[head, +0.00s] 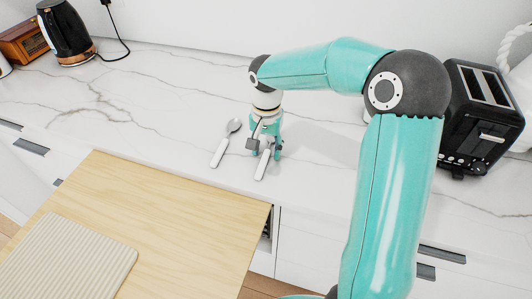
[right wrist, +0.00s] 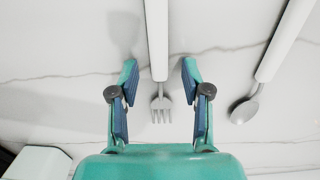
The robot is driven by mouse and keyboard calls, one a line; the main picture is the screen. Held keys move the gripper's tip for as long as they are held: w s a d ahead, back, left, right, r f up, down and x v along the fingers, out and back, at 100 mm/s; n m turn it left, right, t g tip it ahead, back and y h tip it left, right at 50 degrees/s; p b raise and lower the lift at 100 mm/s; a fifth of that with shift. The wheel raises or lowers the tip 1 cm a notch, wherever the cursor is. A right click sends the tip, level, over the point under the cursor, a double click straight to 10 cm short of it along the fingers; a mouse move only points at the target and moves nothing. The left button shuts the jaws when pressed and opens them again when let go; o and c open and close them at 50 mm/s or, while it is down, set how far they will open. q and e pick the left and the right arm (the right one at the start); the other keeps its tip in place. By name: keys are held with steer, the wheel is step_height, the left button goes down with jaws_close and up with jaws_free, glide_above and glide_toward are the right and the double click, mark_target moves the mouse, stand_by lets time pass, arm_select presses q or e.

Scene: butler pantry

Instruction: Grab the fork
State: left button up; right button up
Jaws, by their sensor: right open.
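The fork (right wrist: 157,60) has a white handle and metal tines and lies on the white marble counter. In the right wrist view it sits between the two open fingers of my right gripper (right wrist: 159,80), apart from both. In the head view the fork's white handle (head: 263,164) shows below my right gripper (head: 265,150), which hides its tines. The gripper is open, points down and is close over the fork. My left gripper is in neither view.
A spoon (head: 226,143) with a white handle lies left of the fork. A black toaster (head: 480,115) stands at the right, a dark kettle (head: 66,32) at the far left. A wooden board (head: 165,215) is in front, with a ribbed mat (head: 70,262) on it.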

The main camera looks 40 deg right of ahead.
steer(key=shift+f, duration=0.2)
jaws_close()
stand_by(0.3)
